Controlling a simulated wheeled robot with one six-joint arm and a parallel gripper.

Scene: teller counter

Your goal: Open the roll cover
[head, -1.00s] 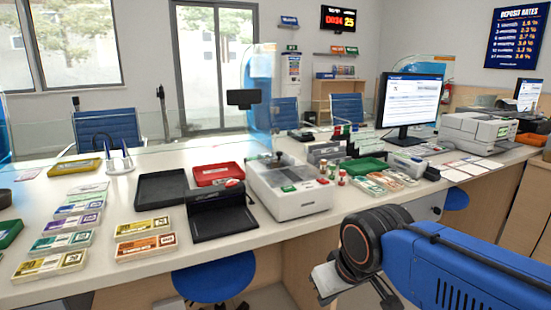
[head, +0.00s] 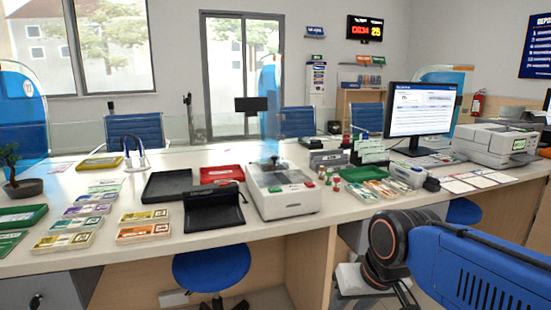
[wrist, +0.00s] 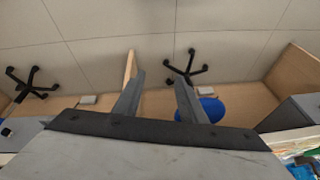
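I cannot tell for sure which part is the roll cover. A white boxy machine (head: 287,203) with a clear top and a green and a red button stands on the counter in the head view. A large white-grey printer-like machine (head: 493,143) with a green screen stands at the far right, its top looking shut. My gripper (wrist: 159,80) is open and empty in the wrist view, above the floor in front of the counter, touching nothing. In the head view it is mostly hidden behind my blue arm, well short of both machines.
The counter (head: 285,228) holds a black tray (head: 165,185), a black open-lidded case (head: 213,209), a red tray (head: 222,174), several banknote bundles and a monitor (head: 422,110). A blue stool (head: 212,266) stands below the counter front. A potted plant (head: 20,180) is at the left.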

